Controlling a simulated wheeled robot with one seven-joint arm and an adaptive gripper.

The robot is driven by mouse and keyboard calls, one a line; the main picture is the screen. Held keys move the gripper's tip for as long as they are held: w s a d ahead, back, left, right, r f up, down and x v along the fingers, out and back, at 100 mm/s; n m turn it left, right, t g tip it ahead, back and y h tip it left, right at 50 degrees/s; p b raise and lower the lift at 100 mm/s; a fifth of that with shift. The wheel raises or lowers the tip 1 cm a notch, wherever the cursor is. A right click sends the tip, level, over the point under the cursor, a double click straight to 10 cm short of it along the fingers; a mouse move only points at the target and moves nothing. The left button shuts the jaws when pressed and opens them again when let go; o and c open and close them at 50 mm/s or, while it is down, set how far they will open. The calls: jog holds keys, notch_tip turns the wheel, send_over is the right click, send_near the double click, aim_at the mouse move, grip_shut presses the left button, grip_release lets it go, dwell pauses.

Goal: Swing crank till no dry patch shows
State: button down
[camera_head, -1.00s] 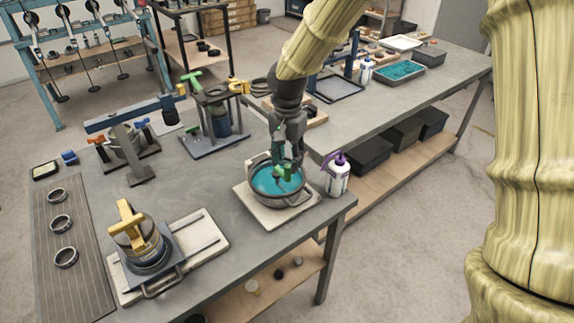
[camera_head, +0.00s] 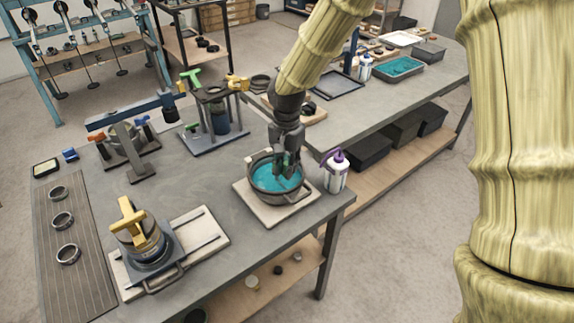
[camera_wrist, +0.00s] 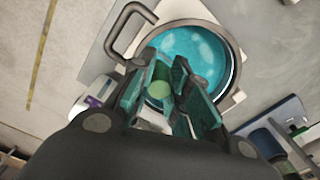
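A dark round pan (camera_head: 264,204) with teal contents (camera_head: 268,178) sits on a pale board (camera_head: 246,206) near the table's right corner. Its teal surface and side handle (camera_wrist: 117,30) also show in the wrist view, with paler spots on the teal (camera_wrist: 205,45). The crank's round green knob (camera_wrist: 159,90) shows between my fingers there. My gripper (camera_head: 286,172) points down into the pan, its fingers apart on either side of the knob. I cannot tell whether they press on it. The rest of the crank is hidden by the fingers.
A white bottle with a purple top (camera_head: 337,172) stands close to the pan's right. A yellow-handled device (camera_head: 140,232) is at front left; a blue stand with a green handle (camera_head: 212,120) is behind. Bare table (camera_head: 200,180) lies left of the pan.

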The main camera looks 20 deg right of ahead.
dwell(0.3)
jog(key=n, duration=0.1)
jog(key=d+n+p, duration=0.1)
jog(key=n, duration=0.1)
jog(key=shift+w+d+r+n+p, duration=0.1)
jog(key=shift+w+d+n+p, duration=0.15)
jog(key=shift+w+n+p, duration=0.15)
jog(key=n, duration=0.1)
jog(key=w+d+n+p, duration=0.1)
jog(key=n, duration=0.1)
jog(key=shift+w, duration=0.1)
jog(key=n, duration=0.1)
jog(key=w+n+p, duration=0.1)
jog(key=n, duration=0.1)
jog(key=d+n, duration=0.1)
jog(key=n, duration=0.1)
jog(key=shift+w+p, duration=0.35)
jog(key=shift+w, duration=0.05)
jog(key=shift+w+n+p, duration=0.2)
jog(key=shift+w+n, duration=0.2)
jog(key=shift+n, duration=0.4)
jog(key=shift+w+n+p, duration=0.15)
jog(key=shift+w+n, duration=0.2)
jog(key=shift+n, duration=0.45)
jog(key=c, duration=1.3)
grip_release()
jog(key=shift+d, duration=0.1)
jog(key=shift+c, duration=0.2)
